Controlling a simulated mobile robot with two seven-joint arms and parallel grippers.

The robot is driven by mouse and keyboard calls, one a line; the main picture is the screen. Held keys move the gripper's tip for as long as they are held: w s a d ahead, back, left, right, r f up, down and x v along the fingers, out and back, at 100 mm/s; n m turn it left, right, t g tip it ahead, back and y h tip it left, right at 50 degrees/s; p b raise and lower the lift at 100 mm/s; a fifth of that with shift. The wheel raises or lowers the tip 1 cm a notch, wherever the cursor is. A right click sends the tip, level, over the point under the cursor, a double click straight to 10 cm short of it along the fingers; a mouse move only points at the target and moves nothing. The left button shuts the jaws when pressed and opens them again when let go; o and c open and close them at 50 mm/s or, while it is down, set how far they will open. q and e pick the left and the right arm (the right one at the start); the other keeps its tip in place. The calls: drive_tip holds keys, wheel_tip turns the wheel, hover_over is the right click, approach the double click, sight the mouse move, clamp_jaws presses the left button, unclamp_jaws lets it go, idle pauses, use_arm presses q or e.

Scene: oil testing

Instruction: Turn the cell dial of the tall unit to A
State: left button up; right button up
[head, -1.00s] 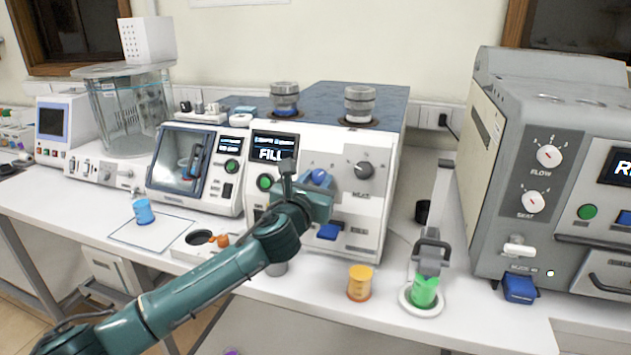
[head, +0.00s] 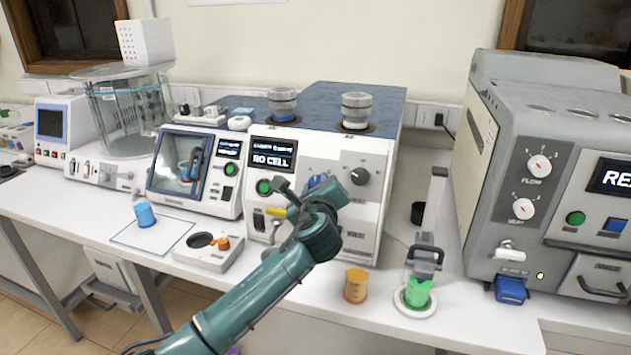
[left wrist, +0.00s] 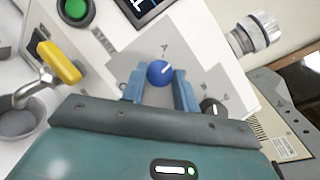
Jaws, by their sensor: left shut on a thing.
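The tall unit (head: 374,205) is white with a dark blue top, and its display (head: 273,155) seems to read "NO CELL". Its blue cell dial (head: 317,181) is partly hidden by my left gripper (head: 308,192) in the head view. In the left wrist view, the dial (left wrist: 160,72) sits between the two blue fingers of my left gripper (left wrist: 159,88), which is shut on it. The dial's white mark points up and to the right. A letter, seemingly A, is printed above the dial. My right gripper is not in view.
A black dial (head: 360,176) is right of the blue one. A yellow-handled lever (left wrist: 58,62) and a green button (left wrist: 75,10) lie left of the gripper in the wrist view. An orange cup (head: 356,286) and a green cup (head: 418,293) stand on the bench in front.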

use_arm(q)
drive_tip(key=n+y+p, duration=0.1)
drive_tip(key=n, duration=0.2)
drive_tip(key=shift+d+r+g, duration=0.1)
drive_tip(key=shift+r+g, duration=0.05)
drive_tip(key=shift+g, duration=0.25)
drive_tip(key=shift+n+g+y+p, duration=0.45)
drive_tip(key=shift+n+g, duration=0.35)
drive_tip(key=shift+n, duration=1.3)
drive_tip(key=o, duration=1)
drive_tip(key=shift+w, duration=0.1)
drive_tip(key=shift+c, duration=0.2)
drive_tip(key=b+v, duration=0.2)
drive_tip(key=v, duration=1.1)
drive_tip(key=shift+d, duration=0.15)
